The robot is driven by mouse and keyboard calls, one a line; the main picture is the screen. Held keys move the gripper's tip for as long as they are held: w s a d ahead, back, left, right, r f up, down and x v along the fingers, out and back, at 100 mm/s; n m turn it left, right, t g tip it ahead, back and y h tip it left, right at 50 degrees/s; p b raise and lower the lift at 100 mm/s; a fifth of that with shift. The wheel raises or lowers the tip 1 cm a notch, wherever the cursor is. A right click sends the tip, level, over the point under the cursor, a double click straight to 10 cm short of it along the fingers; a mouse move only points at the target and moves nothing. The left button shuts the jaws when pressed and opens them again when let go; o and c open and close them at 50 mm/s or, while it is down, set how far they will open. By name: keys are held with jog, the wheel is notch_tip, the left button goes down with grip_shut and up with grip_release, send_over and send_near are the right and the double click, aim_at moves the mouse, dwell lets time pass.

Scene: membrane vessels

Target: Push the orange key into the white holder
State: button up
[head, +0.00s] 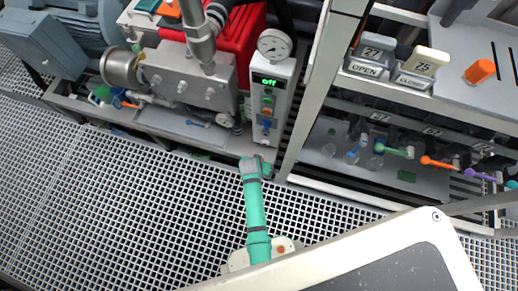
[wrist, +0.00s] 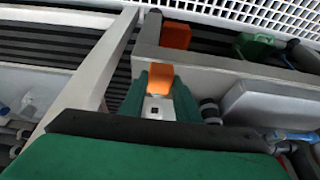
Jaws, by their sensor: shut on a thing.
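My gripper (head: 254,166), on its teal arm, is low in front of the narrow control box in the head view. In the wrist view its green fingers (wrist: 160,92) are shut on an orange block (wrist: 160,77), which I take for the orange key. A white piece with a small dark square (wrist: 156,107) shows between the fingers. In the head view the held block is too small to make out. White holders marked 27 OPEN (head: 363,70) and 75 (head: 414,82) stand at the upper right. The first bears a grey key and the other a cream key.
A second orange block (wrist: 175,36) is just beyond the held one. Another orange piece (head: 480,71) is on the grey panel at the right. The control box (head: 272,100) reads "off". A pale frame post (head: 312,85) stands right of it. Open grating (head: 130,200) lies left.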

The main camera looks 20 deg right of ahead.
jog(key=shift+w+d, duration=0.5)
jog(key=shift+w, duration=0.25)
jog(key=shift+w+d, duration=0.45)
jog(key=shift+w, duration=0.25)
jog(key=shift+w+d, duration=0.5)
jog(key=shift+w, duration=0.25)
jog(key=shift+w+d, duration=0.3)
jog(key=shift+w, duration=0.25)
dwell(0.9)
jog(key=o, duration=1.1)
jog(key=shift+o, duration=0.2)
jog(key=v, duration=1)
jog(key=shift+r, duration=0.4)
jog(key=shift+s, duration=0.1)
